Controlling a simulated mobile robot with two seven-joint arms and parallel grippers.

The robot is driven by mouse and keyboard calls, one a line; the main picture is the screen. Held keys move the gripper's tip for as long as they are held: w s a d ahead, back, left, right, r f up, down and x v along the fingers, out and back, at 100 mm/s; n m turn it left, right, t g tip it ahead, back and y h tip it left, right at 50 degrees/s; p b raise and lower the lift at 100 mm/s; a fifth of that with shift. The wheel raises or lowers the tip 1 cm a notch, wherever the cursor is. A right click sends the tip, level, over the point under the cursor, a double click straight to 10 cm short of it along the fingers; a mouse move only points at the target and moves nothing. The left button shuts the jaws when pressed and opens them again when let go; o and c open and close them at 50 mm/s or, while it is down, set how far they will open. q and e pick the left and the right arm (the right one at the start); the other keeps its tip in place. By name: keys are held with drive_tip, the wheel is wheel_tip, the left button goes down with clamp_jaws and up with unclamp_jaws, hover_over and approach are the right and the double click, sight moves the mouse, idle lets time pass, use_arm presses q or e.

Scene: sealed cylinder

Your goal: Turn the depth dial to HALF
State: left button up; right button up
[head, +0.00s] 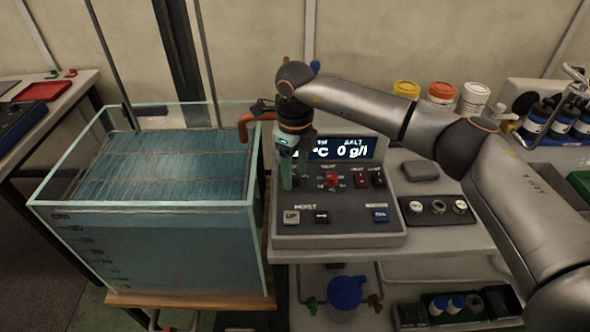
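The grey control console (340,228) stands on the bench in the middle. A red knob (331,180) sits on its sloped face, with small labels around it too blurred to read. It looks like the depth dial, but I cannot read its setting. My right gripper (287,187) points down over the console's left part, just left of the red knob and apart from it. My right arm and gripper hide the left part of the display (350,149). My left gripper is not in view.
A glass water tank (160,213) with a grid stands left of the console, with an orange pipe (245,124) at its rim. Two switches (368,179) are right of the knob; buttons (292,217) line the front. A small panel (438,219) with round knobs lies right.

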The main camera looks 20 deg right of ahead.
sight(295, 175)
wheel_tip(295, 175, up, 12)
drive_tip(key=shift+r, duration=0.25)
idle(0.5)
